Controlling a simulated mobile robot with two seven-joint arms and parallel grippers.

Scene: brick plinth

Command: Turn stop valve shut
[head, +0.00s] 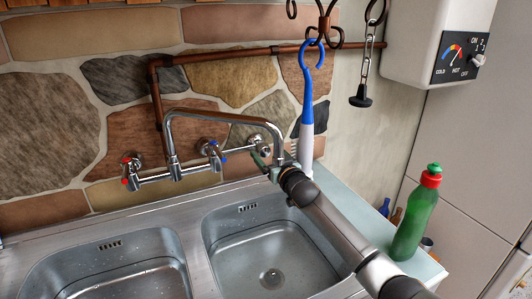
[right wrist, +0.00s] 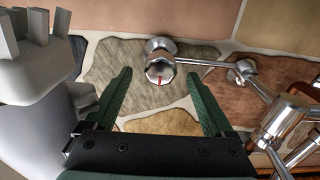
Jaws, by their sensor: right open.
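The stop valve (head: 258,143) is a small chrome fitting on the stone wall, at the right end of the tap pipework. In the right wrist view the valve (right wrist: 160,68) shows as a round chrome knob with a red mark. My right gripper (head: 264,163) is just in front of and below it in the head view. Its two green fingers (right wrist: 159,75) are open, one on either side of the valve in the wrist picture, with gaps to both. Nothing is held. My left gripper is out of view.
A blue-and-white brush (head: 308,110) hangs close to the right of my gripper. The chrome mixer tap (head: 172,170) is left of the valve. Two sink basins (head: 270,245) lie below. A green bottle (head: 415,215) stands on the right ledge, under a white heater (head: 425,40).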

